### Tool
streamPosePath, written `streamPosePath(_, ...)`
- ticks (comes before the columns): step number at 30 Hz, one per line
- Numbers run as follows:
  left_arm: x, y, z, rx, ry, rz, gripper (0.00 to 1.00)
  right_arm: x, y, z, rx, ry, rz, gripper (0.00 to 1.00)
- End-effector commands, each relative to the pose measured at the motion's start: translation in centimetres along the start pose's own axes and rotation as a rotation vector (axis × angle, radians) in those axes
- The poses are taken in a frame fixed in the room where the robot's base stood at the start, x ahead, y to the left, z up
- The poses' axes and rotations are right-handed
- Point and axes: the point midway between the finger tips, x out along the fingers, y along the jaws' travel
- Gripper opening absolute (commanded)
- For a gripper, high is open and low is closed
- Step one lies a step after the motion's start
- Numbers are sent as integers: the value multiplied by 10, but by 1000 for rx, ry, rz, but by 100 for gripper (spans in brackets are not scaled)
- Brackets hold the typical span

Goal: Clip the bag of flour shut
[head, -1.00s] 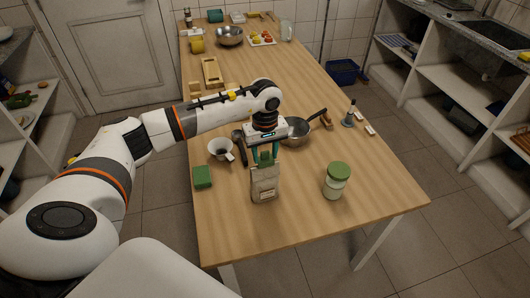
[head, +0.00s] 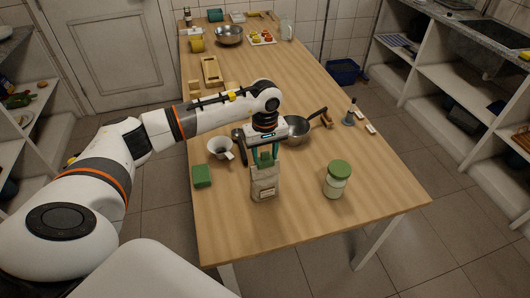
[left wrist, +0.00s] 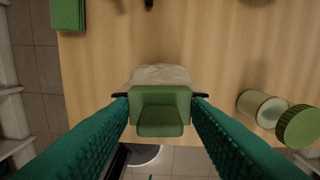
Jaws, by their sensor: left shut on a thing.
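The flour bag (head: 264,186) is beige and stands upright near the front of the wooden table. My left gripper (head: 265,149) is directly above it, pointing down, shut on a green clip (head: 265,159). The clip sits at the bag's top in the head view; I cannot tell how far it grips the bag's edge. In the left wrist view the clip (left wrist: 160,110) lies between the teal fingers and hides much of the pale bag (left wrist: 160,75). My right gripper is not in view.
A white cup (head: 221,148) and a pan (head: 299,129) are behind. The table's front strip is clear.

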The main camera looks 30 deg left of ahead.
Motion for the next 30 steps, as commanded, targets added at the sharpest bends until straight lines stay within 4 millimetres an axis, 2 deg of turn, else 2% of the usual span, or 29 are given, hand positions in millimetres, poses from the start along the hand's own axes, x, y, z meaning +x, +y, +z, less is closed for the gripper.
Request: streamPosePath(30, 8, 0, 0, 0, -1, 0, 23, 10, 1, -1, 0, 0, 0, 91)
